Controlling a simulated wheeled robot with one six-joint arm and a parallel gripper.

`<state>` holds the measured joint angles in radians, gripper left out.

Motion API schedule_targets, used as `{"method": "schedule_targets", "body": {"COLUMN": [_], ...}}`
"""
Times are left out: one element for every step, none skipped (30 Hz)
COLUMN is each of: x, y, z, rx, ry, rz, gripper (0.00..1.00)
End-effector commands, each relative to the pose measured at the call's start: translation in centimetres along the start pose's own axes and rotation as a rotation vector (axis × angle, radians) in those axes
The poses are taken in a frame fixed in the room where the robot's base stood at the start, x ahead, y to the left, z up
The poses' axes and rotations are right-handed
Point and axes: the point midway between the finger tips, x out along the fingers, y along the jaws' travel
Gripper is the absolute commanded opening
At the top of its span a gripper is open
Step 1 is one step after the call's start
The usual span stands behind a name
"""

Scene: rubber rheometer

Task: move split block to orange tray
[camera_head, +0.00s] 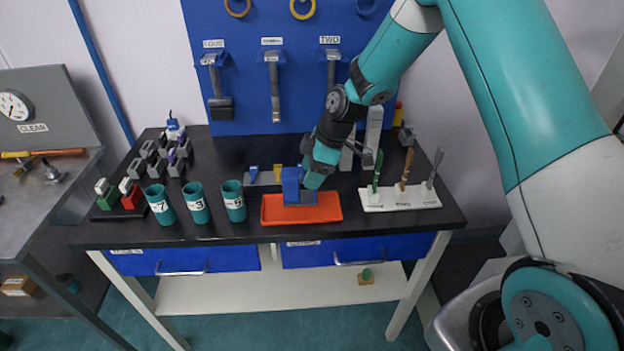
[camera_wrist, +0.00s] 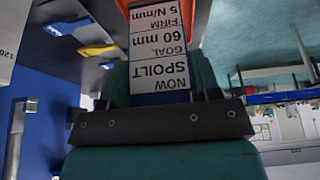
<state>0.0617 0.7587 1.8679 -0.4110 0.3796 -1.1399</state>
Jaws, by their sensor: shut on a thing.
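The orange tray (camera_head: 275,216) lies near the front edge of the black table. The split block (camera_head: 291,186), a blue piece with a lower grey-blue part, is over the tray in the head view. I cannot tell whether it touches the tray floor. My gripper (camera_head: 307,178) comes down from the upper right and is shut on the block. In the wrist view, a blue piece with a white label (camera_wrist: 160,55) reading "NOW SPOILT, GOAL 60 mm, FIRM 5 N/mm" sits between my teal fingers. The fingertips are mostly hidden in the head view.
Several teal cups (camera_head: 196,203) stand left of the tray. A white rack (camera_head: 400,197) with upright tools stands to the right. Blue and yellow pieces (camera_head: 265,175) lie behind the tray. Grey blocks (camera_head: 163,158) stand at the back left.

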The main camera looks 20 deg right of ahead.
Motion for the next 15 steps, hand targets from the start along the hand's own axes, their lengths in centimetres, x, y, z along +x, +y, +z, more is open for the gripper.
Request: {"method": "schedule_targets", "body": {"x": [0.7, 1.1, 1.7, 2.1, 2.4, 2.7, 2.9, 3.0, 3.1, 3.1, 3.0, 3.0, 3.0, 3.0, 3.1], "y": [-0.1, -0.1, -0.1, -0.1, -0.1, -0.1, 0.0, 0.0, 0.0, 0.0, 0.0, 0.0, 0.0, 0.0, 0.0], "z": [0.3, 0.5, 0.7, 0.8, 1.0, 1.1, 1.2, 1.2, 1.3, 1.3, 1.2, 1.2, 1.2, 1.2, 1.3], "rx": [0.002, 0.002, 0.002, 0.002, 0.002, 0.001, 0.001, 0.000, 0.000, 0.000, 0.000, 0.000, 0.000, 0.000, 0.000], "ry": [-0.001, -0.001, -0.001, -0.001, -0.001, -0.001, -0.001, -0.001, 0.000, 0.000, 0.000, 0.000, 0.000, 0.000, 0.000], "rz": [-0.003, -0.005, -0.004, -0.004, -0.003, -0.002, -0.001, 0.000, 0.000, 0.000, 0.001, 0.000, 0.000, 0.000, 0.000], "gripper": [0.17, 0.17, 0.17, 0.17, 0.17, 0.17, 0.17, 0.17, 0.17, 0.17, 0.17, 0.17, 0.17, 0.17, 0.17]}}
